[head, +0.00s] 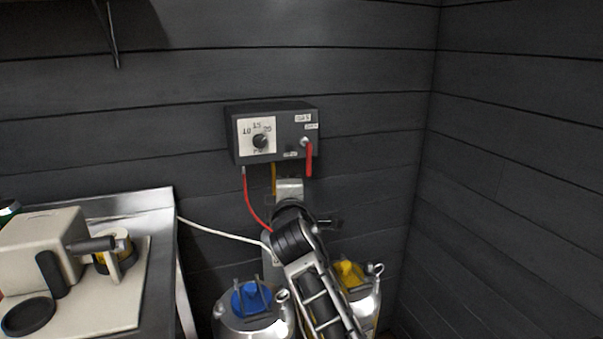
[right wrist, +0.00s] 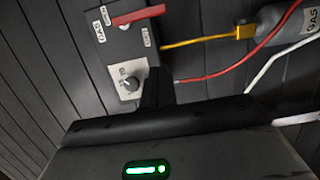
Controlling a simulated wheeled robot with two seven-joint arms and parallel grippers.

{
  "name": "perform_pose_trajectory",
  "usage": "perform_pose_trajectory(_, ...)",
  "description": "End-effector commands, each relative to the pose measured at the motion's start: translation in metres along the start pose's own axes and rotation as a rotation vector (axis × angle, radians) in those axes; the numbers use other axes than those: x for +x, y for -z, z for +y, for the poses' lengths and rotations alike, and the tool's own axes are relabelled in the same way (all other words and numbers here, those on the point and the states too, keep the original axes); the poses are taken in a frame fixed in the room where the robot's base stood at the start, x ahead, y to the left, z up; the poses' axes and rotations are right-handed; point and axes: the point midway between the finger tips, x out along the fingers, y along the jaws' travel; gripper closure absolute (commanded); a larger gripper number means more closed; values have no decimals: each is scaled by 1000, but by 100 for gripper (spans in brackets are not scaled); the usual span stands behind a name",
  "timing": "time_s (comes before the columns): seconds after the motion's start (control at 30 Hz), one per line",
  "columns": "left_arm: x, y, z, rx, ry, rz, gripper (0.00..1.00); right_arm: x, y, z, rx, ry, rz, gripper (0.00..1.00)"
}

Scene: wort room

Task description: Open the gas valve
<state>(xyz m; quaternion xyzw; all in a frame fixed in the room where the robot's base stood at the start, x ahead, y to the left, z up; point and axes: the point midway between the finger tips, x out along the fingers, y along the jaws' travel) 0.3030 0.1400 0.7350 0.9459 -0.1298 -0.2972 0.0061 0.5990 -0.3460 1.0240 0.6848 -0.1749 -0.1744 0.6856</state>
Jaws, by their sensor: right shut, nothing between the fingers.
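The gas valve is a red lever (head: 309,159) on the right part of a dark control box (head: 235,135) on the wall. In the head view the lever hangs straight down from its pivot. It also shows in the right wrist view (right wrist: 138,15), beside small labels, one reading GAS. My right gripper (head: 290,187) is just below the box, apart from the lever. In the right wrist view its dark fingers (right wrist: 156,88) are together and empty, pointing toward the box near the dial. Its fingertips are hard to make out in the head view. My left gripper is out of view.
The box carries a dial (head: 260,141) on a white plate. A red hose (head: 250,205) and a yellow hose (right wrist: 200,40) run below it, the yellow one to a grey GAS bottle (right wrist: 285,22). Blue-topped (head: 251,298) and yellow-topped (head: 350,273) cans stand below. A metal-edged counter (head: 150,198) is left.

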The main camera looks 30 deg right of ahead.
Motion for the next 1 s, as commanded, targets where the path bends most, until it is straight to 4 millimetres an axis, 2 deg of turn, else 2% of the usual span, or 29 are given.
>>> perform_pose_trajectory(0.1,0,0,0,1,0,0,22,28,0,1,0,1,-2,100)
perform_pose_trajectory(0.33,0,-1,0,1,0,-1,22,73,0,0,2,2,-1,100)
perform_pose_trajectory(0.43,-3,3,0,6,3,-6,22,74,-20,2,-2,1,-3,100)
perform_pose_trajectory(0.6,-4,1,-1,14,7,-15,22,78,-35,0,0,1,0,100)
perform_pose_trajectory(1.0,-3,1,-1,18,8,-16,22,79,-39,-1,1,1,0,100)
